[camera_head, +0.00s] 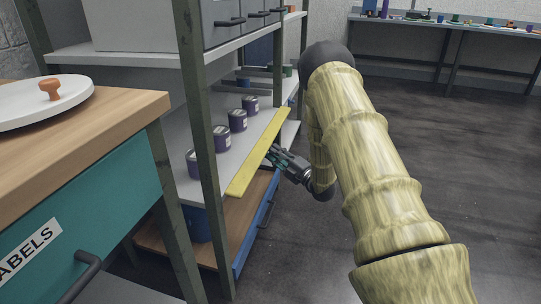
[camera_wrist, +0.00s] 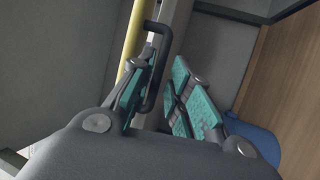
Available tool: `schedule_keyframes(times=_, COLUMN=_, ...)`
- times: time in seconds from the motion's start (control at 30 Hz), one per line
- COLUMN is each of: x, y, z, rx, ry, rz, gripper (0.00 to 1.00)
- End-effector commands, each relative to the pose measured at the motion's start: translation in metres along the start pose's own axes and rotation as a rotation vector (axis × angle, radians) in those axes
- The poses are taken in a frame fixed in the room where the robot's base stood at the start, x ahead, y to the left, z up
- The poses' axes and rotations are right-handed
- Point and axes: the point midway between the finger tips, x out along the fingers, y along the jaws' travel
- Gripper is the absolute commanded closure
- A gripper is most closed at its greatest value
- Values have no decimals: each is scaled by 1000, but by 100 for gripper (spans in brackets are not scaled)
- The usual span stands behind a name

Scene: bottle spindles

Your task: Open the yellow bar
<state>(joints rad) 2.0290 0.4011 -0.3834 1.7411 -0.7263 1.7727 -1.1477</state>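The yellow bar (camera_head: 258,152) is a flat strip along the front edge of a shelf in the head view. In the wrist view the yellow bar (camera_wrist: 133,38) runs up at the upper left, with a dark bent handle (camera_wrist: 166,40) beside it. My gripper (camera_head: 271,155) is at the bar's outer side, near its middle. In the wrist view my gripper (camera_wrist: 163,75) has its teal-padded fingers apart. The handle's lower part reaches between them, close to the left finger; whether they touch is unclear.
Several purple cans (camera_head: 238,120) stand on the shelf behind the bar. A green-grey rack post (camera_head: 203,130) rises at the left. A blue-fronted wooden drawer (camera_head: 240,255) lies below the bar. A teal drawer cabinet (camera_head: 90,205) is at the left. The floor (camera_head: 300,260) at the right is clear.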

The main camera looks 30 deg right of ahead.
Motion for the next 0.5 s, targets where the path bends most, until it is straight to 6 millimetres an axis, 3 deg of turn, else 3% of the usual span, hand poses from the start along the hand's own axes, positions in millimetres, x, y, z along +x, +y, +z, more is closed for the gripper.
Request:
schedule_keyframes(times=0.2, x=18, y=0, z=0, rx=-1, ry=0, rz=1, gripper=81)
schedule_keyframes(times=0.5, x=21, y=0, z=0, rx=0, ry=-1, rz=-1, gripper=81)
